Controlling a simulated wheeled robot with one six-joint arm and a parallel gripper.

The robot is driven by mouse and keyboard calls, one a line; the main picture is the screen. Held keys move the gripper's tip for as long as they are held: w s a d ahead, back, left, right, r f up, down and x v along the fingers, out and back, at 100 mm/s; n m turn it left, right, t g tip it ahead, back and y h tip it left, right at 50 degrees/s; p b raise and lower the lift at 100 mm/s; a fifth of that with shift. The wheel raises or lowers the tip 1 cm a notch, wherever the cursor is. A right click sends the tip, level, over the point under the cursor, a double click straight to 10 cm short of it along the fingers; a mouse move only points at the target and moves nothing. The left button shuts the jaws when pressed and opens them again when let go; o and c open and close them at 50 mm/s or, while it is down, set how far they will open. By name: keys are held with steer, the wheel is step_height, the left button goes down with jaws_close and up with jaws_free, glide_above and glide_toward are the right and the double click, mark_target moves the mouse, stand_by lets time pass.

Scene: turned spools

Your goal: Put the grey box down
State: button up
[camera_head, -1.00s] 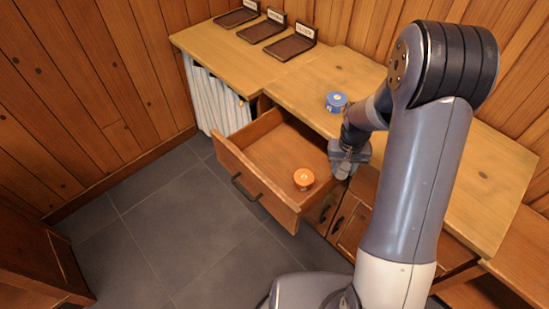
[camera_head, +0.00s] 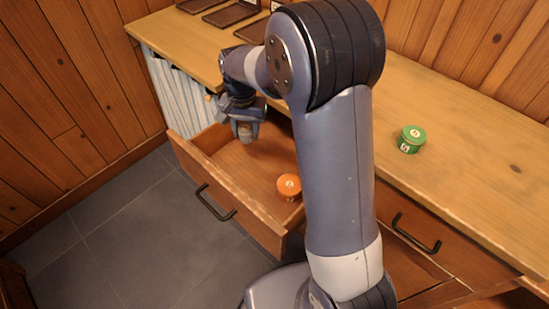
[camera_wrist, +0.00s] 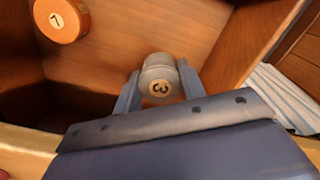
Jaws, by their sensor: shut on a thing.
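The grey box is a small round grey tin (camera_wrist: 158,68) with a pale label marked 3. My gripper (camera_wrist: 160,84) is shut on it, with one finger on each side. In the head view my gripper (camera_head: 244,124) hangs over the left, inner part of the open drawer (camera_head: 222,203), and the grey tin shows just below it. The wrist view shows wooden drawer panels behind the tin. I cannot tell for sure whether the tin touches the drawer floor.
An orange tin (camera_head: 289,187), also in the wrist view (camera_wrist: 62,20), stands in the drawer's right part. A green tin (camera_head: 411,140) stands on the wooden worktop (camera_head: 470,150). Dark trays (camera_head: 230,14) lie at the back. A striped curtain (camera_head: 180,95) hangs left of the drawer.

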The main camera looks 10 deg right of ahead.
mark_target(249, 160)
step_height(249, 160, down, 10)
steer(key=shift+w+a+r+b, duration=0.1)
steer(key=shift+b, duration=0.75)
steer(key=o, duration=1)
steer(key=shift+f, duration=0.2)
steer(key=shift+o, duration=0.2)
steer(key=shift+r, duration=0.1)
step_height(249, 160, up, 12)
steer(key=shift+r+p, duration=0.1)
steer(key=shift+p, duration=0.95)
